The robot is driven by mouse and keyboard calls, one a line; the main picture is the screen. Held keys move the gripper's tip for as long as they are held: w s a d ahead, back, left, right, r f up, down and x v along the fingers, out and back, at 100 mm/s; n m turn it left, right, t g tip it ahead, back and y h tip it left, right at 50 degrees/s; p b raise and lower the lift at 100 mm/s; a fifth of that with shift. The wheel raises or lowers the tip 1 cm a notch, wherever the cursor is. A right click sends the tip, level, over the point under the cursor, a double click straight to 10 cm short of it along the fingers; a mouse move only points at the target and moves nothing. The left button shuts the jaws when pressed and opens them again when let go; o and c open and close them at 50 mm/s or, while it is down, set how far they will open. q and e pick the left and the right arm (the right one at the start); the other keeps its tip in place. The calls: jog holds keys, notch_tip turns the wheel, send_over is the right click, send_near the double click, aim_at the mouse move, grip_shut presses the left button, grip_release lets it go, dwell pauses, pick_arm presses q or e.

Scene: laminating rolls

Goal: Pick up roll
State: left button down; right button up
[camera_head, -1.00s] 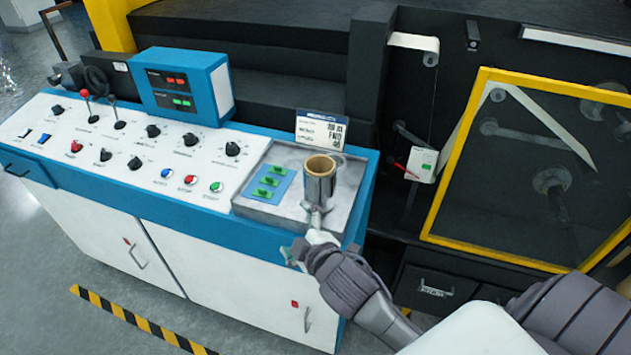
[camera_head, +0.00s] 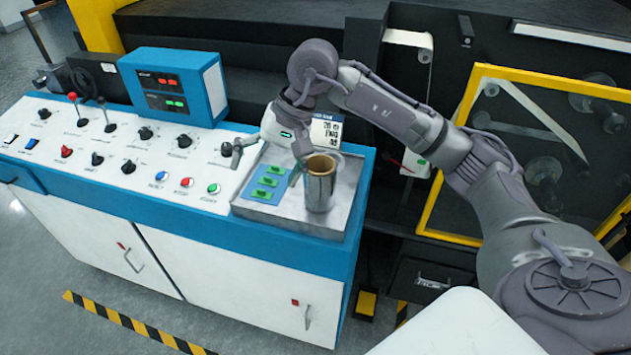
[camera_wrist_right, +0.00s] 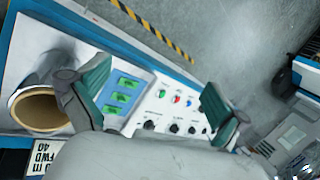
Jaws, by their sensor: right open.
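The roll (camera_head: 319,188), a silvery cylinder with a brown hollow core, stands upright on the metal tray (camera_head: 285,212) at the right end of the console. In the right wrist view the roll (camera_wrist_right: 35,85) is at the left, outside the gap between the fingers. My right gripper (camera_head: 268,165) is open and empty, reaching over the console just left of and behind the roll. In the wrist view its green-padded fingers (camera_wrist_right: 155,95) are spread over the green switches, with one finger close beside the roll; contact cannot be told. My left gripper is not in view.
A blue panel with green switches (camera_head: 267,185) lies on the tray left of the roll. A label card (camera_head: 328,130) stands behind it, partly hidden. Knobs and buttons fill the console (camera_head: 130,170). A blue display box (camera_head: 172,88) and yellow-framed window (camera_head: 470,120) flank the spot.

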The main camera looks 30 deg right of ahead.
aim_at(319, 176)
jog(key=d+r+h, duration=0.4)
jog(key=d+h, duration=0.2)
jog(key=d, duration=0.7)
jog(key=shift+n, duration=0.4)
jog(key=f, duration=0.2)
jog(key=f+p, duration=0.1)
jog(key=f, duration=0.2)
jog(key=w+f+p, duration=0.1)
jog(key=f, duration=0.2)
jog(key=shift+w+d, duration=0.1)
jog(key=shift+d, duration=0.05)
jog(key=f+p, duration=0.2)
jog(key=f, duration=0.1)
jog(key=f+p, duration=0.1)
jog(key=shift+w+f, duration=0.35)
jog(key=shift+f, duration=0.5)
jog(key=shift+c, duration=0.2)
jog(key=c, duration=1.3)
jog(key=shift+r, duration=0.1)
